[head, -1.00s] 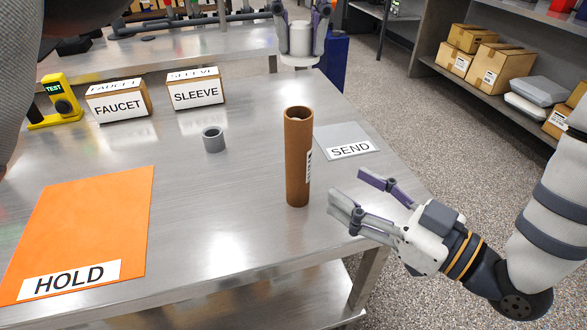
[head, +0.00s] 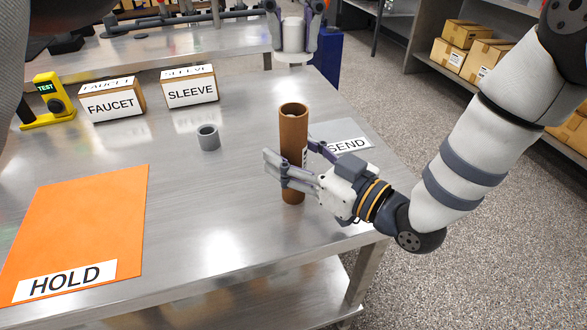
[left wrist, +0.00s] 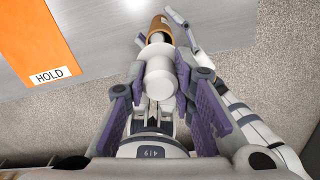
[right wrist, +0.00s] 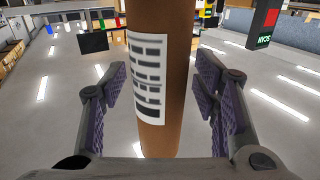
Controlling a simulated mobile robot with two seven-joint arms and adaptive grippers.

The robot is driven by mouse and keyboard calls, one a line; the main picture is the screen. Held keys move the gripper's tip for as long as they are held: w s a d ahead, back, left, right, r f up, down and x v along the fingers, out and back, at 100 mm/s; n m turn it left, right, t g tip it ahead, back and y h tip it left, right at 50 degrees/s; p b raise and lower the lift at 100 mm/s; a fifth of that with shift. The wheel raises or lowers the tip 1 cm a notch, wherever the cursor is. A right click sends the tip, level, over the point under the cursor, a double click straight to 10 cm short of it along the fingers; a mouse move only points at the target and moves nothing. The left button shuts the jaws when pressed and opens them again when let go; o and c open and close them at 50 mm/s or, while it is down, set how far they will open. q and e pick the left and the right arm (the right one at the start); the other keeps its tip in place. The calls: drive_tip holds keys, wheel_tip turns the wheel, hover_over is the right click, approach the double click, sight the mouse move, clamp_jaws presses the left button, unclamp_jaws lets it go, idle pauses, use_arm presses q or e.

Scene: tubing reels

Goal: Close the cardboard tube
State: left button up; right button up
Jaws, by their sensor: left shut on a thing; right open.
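The brown cardboard tube (head: 294,125) stands upright on the metal table, its top open. A printed label (right wrist: 148,75) shows on its side in the right wrist view. My right gripper (head: 290,158) is open, with its fingers on either side of the tube. In the right wrist view gaps show between the tube and both pads. My left gripper (head: 293,52) is shut on a white cap (left wrist: 160,78), held above the tube and apart from it. The tube's open end (left wrist: 160,24) shows beyond the cap in the left wrist view.
A grey ring (head: 208,138) stands left of the tube. The orange HOLD mat (head: 85,215) lies at left. A grey SEND mat (head: 354,133) lies behind the tube. FAUCET (head: 112,103) and SLEEVE (head: 190,91) boxes and a yellow tester (head: 50,98) stand at the back.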

clamp_jaws()
idle(0.3)
use_arm(q)
drive_tip(key=shift+f, duration=2.5)
drive_tip(key=shift+f, duration=0.9)
drive_tip(key=shift+f, duration=0.55)
